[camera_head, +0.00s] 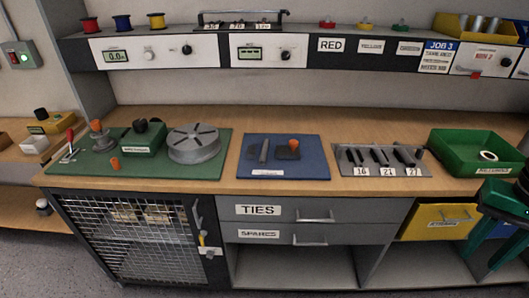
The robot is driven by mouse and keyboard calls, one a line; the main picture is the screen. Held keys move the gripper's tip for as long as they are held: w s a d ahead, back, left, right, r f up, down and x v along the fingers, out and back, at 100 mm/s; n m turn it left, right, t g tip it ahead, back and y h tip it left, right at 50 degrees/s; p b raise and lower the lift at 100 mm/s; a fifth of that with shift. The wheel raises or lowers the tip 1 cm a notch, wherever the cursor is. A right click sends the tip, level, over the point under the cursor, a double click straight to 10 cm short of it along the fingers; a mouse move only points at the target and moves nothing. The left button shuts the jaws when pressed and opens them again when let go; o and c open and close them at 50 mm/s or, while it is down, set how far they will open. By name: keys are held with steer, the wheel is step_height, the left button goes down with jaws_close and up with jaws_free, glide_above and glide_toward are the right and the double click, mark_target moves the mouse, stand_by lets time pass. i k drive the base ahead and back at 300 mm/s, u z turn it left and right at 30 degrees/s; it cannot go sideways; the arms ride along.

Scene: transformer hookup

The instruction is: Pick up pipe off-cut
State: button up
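A short pale ring-shaped piece (488,156), which looks like the pipe off-cut, lies in the green tray (458,161) at the right end of the bench. Its dark opening shows, and the tray's label is too small to read surely. My gripper (482,262) is at the right edge, below and in front of the tray, partly cut off by the picture. Its two dark teal fingers point down and stand apart, with nothing seen between them. It is apart from the ring-shaped piece.
A tool rack (350,167), a blue mat (310,150) and a green mat (88,169) with a grey disc (194,146) fill the bench leftward. A shelf (310,52) overhangs the back.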

mark_target(263, 154)
steer(key=z, duration=0.65)
steer(key=k, duration=1.45)
steer(key=u, duration=1.3)
steer(key=i, duration=1)
steer(key=z, duration=0.05)
